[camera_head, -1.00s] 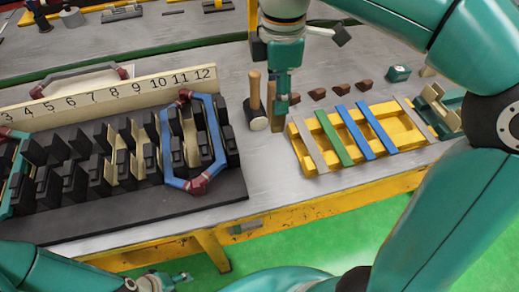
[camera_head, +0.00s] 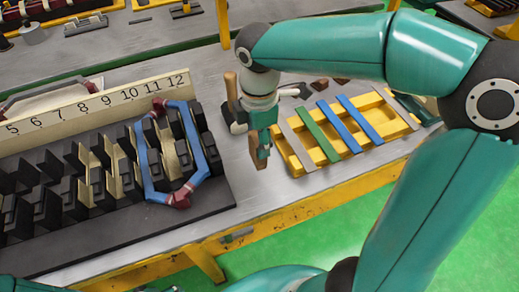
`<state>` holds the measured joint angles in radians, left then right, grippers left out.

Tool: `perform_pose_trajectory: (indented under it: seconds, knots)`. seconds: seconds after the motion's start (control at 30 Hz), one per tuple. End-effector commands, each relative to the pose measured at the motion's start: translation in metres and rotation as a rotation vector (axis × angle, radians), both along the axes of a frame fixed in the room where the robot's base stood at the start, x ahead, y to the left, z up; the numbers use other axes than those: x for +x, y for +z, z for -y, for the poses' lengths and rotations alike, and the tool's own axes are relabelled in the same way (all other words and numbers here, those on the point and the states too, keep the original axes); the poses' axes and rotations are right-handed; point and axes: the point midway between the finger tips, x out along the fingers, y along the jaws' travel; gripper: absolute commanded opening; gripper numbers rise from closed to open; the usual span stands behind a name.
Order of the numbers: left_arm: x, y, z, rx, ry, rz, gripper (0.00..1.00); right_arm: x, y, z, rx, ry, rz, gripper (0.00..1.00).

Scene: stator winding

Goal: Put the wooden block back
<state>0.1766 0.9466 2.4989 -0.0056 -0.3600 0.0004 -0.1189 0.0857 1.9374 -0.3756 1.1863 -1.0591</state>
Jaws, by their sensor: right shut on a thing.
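My right gripper (camera_head: 262,150) points down over the grey table, between the slotted black fixture and the yellow rack. The gripper hides part of the block. I cannot tell whether the block's lower end touches the table. My left gripper is not in view; only a little of my left arm shows at the lower left edge.
A mallet (camera_head: 231,86) stands just behind the gripper. The yellow rack (camera_head: 300,164) with coloured strips is close on its right. The black fixture (camera_head: 214,205) with a blue and red coil (camera_head: 144,165) and number board (camera_head: 100,104) is left. The table's front strip is clear.

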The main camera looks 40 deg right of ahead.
Motion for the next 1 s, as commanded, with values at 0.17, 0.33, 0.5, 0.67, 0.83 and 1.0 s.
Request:
perform_pose_trajectory:
  seconds: [0.17,0.33,0.5,0.67,0.83,1.0]
  knots:
    - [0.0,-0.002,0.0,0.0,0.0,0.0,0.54,-0.001,-0.017,-0.001,0.0,0.002,-0.004,0.0]
    - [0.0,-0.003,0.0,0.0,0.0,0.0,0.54,0.0,-0.04,-0.001,0.0,0.002,-0.003,0.0]
    - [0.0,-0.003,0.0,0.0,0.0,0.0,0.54,0.0,-0.044,-0.001,0.0,0.003,0.0,0.0]
    - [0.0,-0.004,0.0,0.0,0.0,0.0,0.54,0.001,-0.044,-0.001,0.0,0.004,0.0,0.0]
    - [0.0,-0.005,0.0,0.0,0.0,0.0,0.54,0.001,-0.046,-0.002,0.0,0.004,0.0,0.62]
    - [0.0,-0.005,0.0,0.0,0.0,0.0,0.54,0.001,-0.046,-0.002,0.0,0.004,0.0,0.74]
